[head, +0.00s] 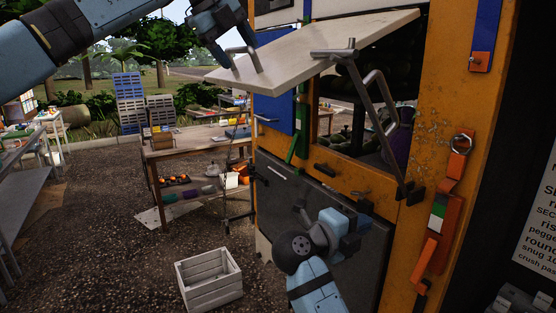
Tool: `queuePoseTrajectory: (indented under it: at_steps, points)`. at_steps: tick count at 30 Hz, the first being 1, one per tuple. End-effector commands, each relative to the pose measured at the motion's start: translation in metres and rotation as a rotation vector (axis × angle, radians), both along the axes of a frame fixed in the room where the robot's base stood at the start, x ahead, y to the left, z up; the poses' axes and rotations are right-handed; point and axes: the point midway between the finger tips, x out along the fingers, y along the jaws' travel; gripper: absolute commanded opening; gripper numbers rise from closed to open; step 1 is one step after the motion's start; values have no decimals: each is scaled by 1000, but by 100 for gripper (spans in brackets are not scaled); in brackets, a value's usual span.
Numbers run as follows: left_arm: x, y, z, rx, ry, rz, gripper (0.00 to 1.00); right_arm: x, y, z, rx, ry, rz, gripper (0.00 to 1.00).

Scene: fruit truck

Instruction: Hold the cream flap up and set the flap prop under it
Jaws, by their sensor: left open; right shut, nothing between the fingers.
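The cream flap (330,47) is raised and slants outward from the orange truck side. A metal handle (243,50) is at its left end. My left gripper (238,62) is open at this handle; whether its fingers touch the handle is unclear. The flap prop (385,128), a grey metal bar with a side handle and a crosspiece on top, slants from a dark foot on the orange frame up to the flap's lower right edge. Its crosspiece overlaps that edge; contact cannot be told. My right gripper (352,232) is shut and empty, below the opening and apart from the prop.
The orange truck frame (440,95) borders the opening, with a dark grey panel (295,200) below. A red-orange strap (447,205) hangs at the right. A white crate (209,279) stands on the ground. A wooden table (185,148) with goods stands behind it. Open gravel lies left.

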Motion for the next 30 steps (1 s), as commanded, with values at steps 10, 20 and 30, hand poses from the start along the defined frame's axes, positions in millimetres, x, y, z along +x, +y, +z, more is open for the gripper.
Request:
queuePoseTrajectory:
  at_steps: [10, 20, 30]
  points:
    - [-6, 10, 19, 0, 0, -1, 64, 0, 0, 8, 0, 0, 0, 0]
    - [-12, 20, 36, 0, -1, 1, 64, 0, 0, 16, 0, 0, 0, 0]
    - [-18, 30, 52, 0, 0, 0, 64, 0, 0, 24, 0, 0, 0, 0]
